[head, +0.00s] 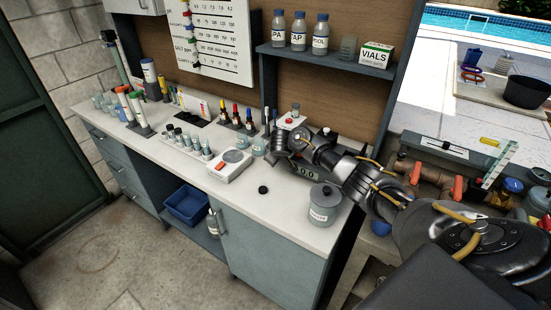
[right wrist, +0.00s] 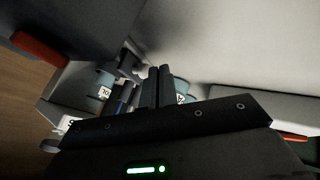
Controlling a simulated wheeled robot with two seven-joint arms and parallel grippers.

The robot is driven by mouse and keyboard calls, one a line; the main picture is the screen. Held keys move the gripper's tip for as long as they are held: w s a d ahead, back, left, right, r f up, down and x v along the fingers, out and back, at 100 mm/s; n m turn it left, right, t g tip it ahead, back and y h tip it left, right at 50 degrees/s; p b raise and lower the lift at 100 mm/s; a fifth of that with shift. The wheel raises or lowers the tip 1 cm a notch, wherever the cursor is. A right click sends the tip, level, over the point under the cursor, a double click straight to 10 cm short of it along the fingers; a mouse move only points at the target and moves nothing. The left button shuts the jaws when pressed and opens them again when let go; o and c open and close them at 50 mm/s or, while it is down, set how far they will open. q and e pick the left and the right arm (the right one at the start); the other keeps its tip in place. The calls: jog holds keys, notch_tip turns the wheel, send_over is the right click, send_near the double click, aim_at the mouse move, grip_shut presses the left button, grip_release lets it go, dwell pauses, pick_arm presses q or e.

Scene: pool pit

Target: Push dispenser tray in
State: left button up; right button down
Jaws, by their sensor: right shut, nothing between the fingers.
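A white boxy unit with a red knob (head: 292,120) stands at the back of the white counter, partly behind my right arm. It may be the dispenser; I cannot make out its tray, which may be hidden by the arm. My right gripper (head: 279,152) is low over the counter in front of this unit. In the right wrist view its two dark fingers (right wrist: 158,87) are together with nothing between them. Grey surfaces fill much of that view close by, and I cannot tell whether the fingers touch anything. My left gripper is not in view.
A white device with a round plate (head: 232,163) and several small vials stand left of the gripper. A grey lidded jar (head: 322,205) and a black cap (head: 263,190) are nearer the front. Labelled bottles (head: 299,30) stand on the shelf above.

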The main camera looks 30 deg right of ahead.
jog(key=a, duration=0.1)
jog(key=s+a+p, duration=0.1)
jog(key=a, duration=0.1)
jog(key=shift+s+r, duration=0.15)
jog(key=p+v, duration=0.2)
jog(key=v, duration=0.7)
jog(key=shift+s+d, duration=0.35)
jog(key=shift+s, duration=0.15)
